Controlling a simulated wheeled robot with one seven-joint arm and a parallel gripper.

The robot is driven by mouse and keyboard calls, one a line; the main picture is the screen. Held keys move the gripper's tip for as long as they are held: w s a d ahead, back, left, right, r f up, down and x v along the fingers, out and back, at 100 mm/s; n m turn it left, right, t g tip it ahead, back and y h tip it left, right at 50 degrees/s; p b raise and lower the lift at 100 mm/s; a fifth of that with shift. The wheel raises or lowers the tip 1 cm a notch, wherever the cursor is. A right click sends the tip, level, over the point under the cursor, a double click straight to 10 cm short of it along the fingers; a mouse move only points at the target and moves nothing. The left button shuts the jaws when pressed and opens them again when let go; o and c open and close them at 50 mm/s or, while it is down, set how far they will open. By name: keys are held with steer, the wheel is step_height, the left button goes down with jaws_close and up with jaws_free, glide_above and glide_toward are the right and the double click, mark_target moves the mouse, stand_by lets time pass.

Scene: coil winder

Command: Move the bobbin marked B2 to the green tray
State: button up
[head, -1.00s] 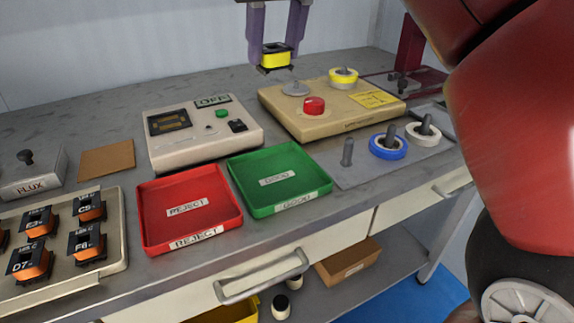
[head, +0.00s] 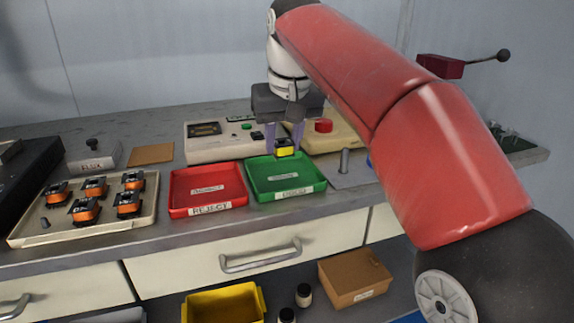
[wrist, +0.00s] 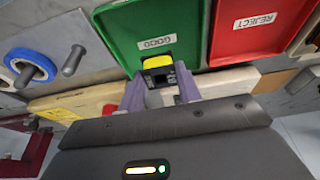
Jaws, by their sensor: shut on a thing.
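The bobbin (head: 284,149) has a yellow winding and black flanges. My gripper (head: 285,142) is shut on it and holds it over the back part of the green tray (head: 318,181). In the wrist view the yellow bobbin (wrist: 158,62) sits between the purple fingers of my gripper (wrist: 160,85), in front of the green tray (wrist: 120,30) with its GOOD label. The mark on the bobbin is too small to read. I cannot tell whether it touches the tray floor. The tray holds nothing else that I can see.
A red REJECT tray (head: 240,199) stands just left of the green one. A beige tray (head: 30,233) of orange bobbins is further left. A tester box (head: 200,152) and the tan winder base (head: 335,140) stand behind. A bare peg (head: 344,162) is right.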

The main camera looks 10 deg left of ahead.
mark_target(284, 154)
steer(key=shift+f+b, duration=2.1)
steer(key=shift+f, duration=0.15)
steer(key=o, duration=1)
steer(key=shift+o, duration=0.2)
steer(key=shift+r, duration=0.15)
steer(key=p+v, duration=0.5)
steer(key=v, duration=0.7)
steer(key=shift+s, duration=0.1)
